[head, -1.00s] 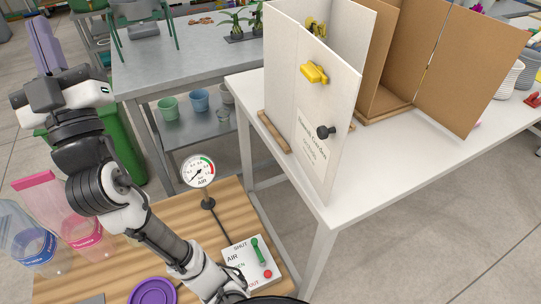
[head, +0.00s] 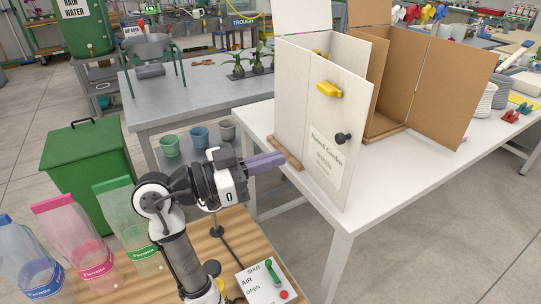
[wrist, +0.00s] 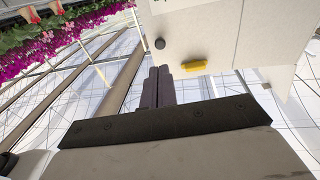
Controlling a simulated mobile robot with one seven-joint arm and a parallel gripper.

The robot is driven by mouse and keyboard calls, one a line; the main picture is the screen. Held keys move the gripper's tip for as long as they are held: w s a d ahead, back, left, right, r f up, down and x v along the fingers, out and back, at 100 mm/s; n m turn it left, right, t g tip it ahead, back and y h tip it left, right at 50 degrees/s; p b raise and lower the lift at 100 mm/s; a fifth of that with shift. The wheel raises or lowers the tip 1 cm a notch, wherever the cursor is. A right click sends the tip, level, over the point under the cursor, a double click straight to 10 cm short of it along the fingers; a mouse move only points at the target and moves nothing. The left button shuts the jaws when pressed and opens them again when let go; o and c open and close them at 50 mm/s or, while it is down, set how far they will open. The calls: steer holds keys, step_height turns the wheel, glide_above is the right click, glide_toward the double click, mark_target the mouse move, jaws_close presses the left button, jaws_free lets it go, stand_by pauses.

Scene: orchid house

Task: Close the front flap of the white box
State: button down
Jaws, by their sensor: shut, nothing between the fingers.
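The white box (head: 292,98) stands on the white table. Its front flap (head: 330,115), a white panel with a printed label, a yellow catch (head: 329,89) and a black knob (head: 343,138), stands out at an angle from the box, its free edge toward the right and front. My gripper (head: 282,159) is shut and empty, left of the flap and apart from it, with grey-purple fingers pointing right. In the wrist view the shut fingers (wrist: 158,75) show below the white flap (wrist: 215,30), its black knob (wrist: 159,44) and yellow catch (wrist: 194,66).
A cardboard box (head: 440,85) with open flaps stands behind and right of the white box. A wooden strip (head: 287,153) lies along the white box's base. The white table's (head: 400,165) front right is bare. Clear bins and an air switch panel (head: 264,282) are near my arm.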

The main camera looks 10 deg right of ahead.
mark_target(336, 140)
steer(key=p+x, duration=0.3)
steer(key=x, duration=0.7)
steer(key=shift+r, duration=0.15)
steer(key=shift+w+d+p, duration=0.15)
steer(key=shift+d+p, duration=0.15)
steer(key=shift+d, duration=0.3)
